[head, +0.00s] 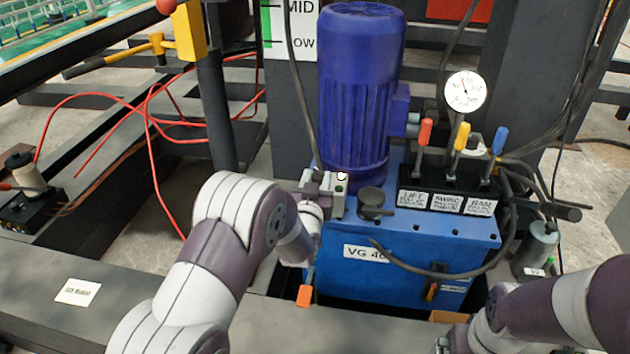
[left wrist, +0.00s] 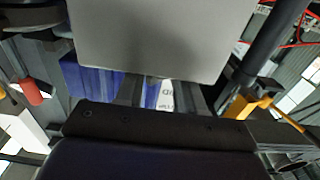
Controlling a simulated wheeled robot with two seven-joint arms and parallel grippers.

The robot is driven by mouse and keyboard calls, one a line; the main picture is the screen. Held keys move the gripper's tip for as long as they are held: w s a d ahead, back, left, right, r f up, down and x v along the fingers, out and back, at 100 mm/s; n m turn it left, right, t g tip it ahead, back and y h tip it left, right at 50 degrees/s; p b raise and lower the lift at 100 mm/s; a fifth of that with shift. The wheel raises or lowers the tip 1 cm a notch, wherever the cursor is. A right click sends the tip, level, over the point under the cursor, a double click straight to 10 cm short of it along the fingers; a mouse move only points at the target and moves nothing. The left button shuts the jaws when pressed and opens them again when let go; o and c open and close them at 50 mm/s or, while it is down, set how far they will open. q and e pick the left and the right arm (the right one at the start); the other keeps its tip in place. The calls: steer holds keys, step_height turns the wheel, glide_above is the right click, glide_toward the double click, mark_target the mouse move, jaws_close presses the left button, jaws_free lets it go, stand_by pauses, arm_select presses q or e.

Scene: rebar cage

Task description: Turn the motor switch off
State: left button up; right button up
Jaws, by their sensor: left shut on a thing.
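The motor switch is a small light-grey box (head: 338,198) with a green spot on its face, at the front left of the blue power unit beside the blue motor. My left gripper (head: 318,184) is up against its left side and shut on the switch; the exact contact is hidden. In the left wrist view a large plain grey surface fills the top, and my left gripper's fingers (left wrist: 155,92) show just below it. My right gripper (head: 442,346) shows only in part at the bottom edge of the head view, and its fingers are unclear.
The blue motor (head: 355,90) stands on the blue tank (head: 430,232). Orange, yellow and blue levers (head: 461,137) and a round gauge (head: 465,92) are to the right. A black hose (head: 440,272) crosses the tank front. Red cables (head: 150,110) lie left.

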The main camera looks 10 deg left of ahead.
arm_select(q)
steer(key=o, duration=1)
steer(key=shift+o, duration=0.2)
steer(key=shift+s, duration=0.1)
steer(key=s+p, duration=0.4)
steer(key=s, duration=0.8)
steer(key=shift+s, duration=0.25)
steer(key=shift+d, duration=0.1)
